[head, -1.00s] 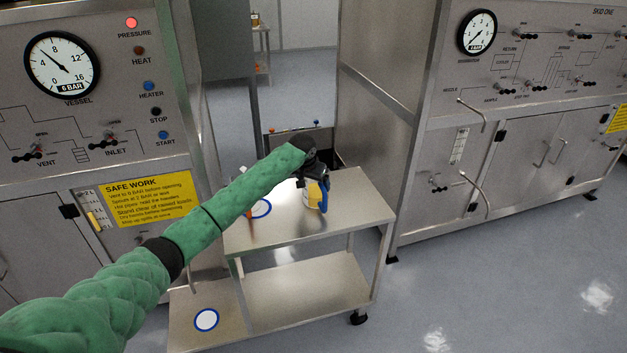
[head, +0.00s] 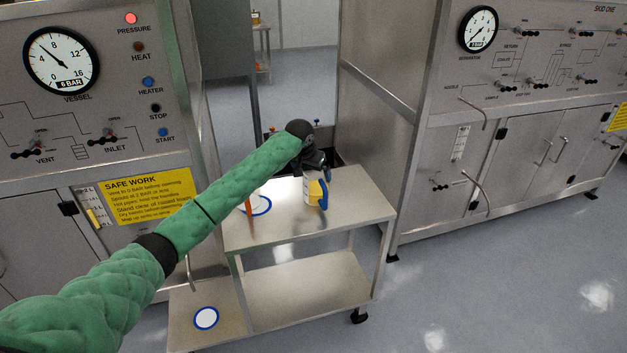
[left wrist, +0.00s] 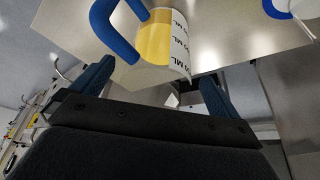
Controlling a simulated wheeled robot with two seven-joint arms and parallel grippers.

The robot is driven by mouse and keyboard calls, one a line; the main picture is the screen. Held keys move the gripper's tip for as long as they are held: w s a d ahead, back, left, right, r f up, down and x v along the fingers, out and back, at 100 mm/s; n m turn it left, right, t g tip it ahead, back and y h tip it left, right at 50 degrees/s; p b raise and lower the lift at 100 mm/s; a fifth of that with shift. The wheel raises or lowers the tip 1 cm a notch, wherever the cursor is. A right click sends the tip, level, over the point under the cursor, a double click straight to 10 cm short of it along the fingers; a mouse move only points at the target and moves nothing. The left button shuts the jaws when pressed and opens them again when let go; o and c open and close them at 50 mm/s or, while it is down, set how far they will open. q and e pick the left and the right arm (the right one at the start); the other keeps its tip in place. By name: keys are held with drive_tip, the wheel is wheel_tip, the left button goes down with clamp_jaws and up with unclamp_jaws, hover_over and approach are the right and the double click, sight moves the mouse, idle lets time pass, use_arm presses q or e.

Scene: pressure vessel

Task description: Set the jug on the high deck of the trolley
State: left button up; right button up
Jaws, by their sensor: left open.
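The jug (head: 313,190) is clear with yellow contents, a white label and a blue handle. It appears to stand upright on the trolley's high deck (head: 345,205), to the right of a blue-edged white ring mark (head: 262,206). The ring mark shows at the upper right there (left wrist: 290,8). My right gripper is not in view.
A small orange item (head: 248,206) stands by the ring mark. A lower shelf (head: 310,290) lies beneath the deck, and a low platform at left carries another blue ring (head: 206,318). Panelled cabinets flank the trolley; the floor at right is clear.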

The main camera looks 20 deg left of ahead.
use_arm(q)
drive_tip(key=b+v, duration=0.1)
drive_tip(key=v, duration=0.6)
drive_tip(key=shift+r, duration=0.4)
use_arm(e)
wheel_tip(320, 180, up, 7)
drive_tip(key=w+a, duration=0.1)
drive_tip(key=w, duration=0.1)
use_arm(q)
drive_tip(key=shift+s, duration=0.1)
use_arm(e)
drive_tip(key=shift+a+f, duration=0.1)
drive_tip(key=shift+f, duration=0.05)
